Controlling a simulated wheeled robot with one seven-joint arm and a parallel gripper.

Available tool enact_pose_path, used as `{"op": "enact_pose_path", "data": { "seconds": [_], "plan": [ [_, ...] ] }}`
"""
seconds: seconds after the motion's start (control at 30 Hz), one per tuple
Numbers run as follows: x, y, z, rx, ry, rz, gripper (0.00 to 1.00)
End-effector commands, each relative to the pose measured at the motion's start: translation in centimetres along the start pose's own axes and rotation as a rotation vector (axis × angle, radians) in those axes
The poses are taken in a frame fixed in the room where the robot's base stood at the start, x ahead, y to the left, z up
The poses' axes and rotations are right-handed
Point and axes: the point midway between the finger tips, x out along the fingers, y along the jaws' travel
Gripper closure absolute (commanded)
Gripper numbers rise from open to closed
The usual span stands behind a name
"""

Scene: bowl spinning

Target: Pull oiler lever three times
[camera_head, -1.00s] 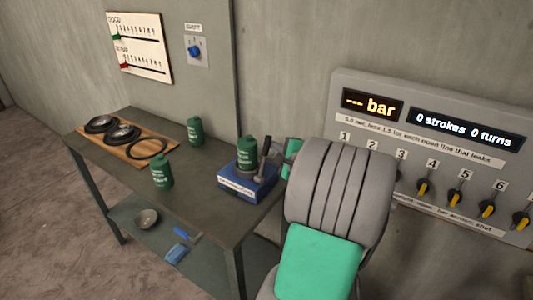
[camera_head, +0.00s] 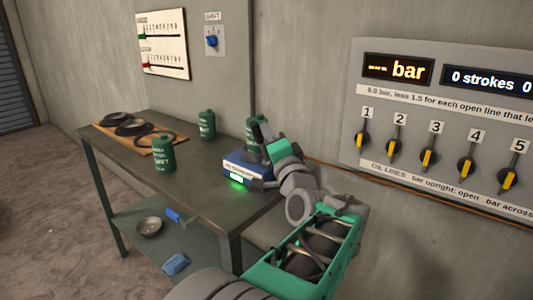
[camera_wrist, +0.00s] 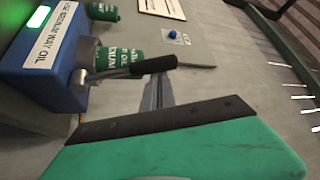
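In the wrist view the blue box (camera_wrist: 48,62) is at upper left, labelled for medium way oil. Its lever, a grey rod with a black grip (camera_wrist: 154,65), reaches right from the box. My gripper (camera_head: 268,150) is at the lever in the head view. In the wrist view its grey finger (camera_wrist: 158,92) is close to the black grip; contact and finger opening are unclear.
The wall panel (camera_head: 450,110) shows dashes before "bar" and "0 strokes", above several yellow-marked valves. The bench (camera_head: 195,180) also bears two green cans (camera_head: 207,124) (camera_head: 164,154) and a wooden board (camera_head: 165,147) with rings.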

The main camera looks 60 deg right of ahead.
Motion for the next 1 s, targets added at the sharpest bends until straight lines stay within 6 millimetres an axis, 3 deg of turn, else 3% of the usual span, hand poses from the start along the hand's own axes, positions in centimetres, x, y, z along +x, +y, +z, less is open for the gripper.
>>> {"op": "enact_pose_path", "data": {
  "seconds": [0.03, 0.3, 0.87, 1.0],
  "plan": [
    [-0.4, 0.8, 0.8, -0.019, -0.004, -0.014, 1.00],
    [-0.7, 0.2, 1.5, -0.085, -0.008, -0.060, 1.00],
    [-0.7, -0.1, 1.7, -0.093, -0.012, -0.068, 1.00],
    [-0.2, -0.3, 0.9, -0.092, -0.014, -0.069, 1.00]
  ]
}}
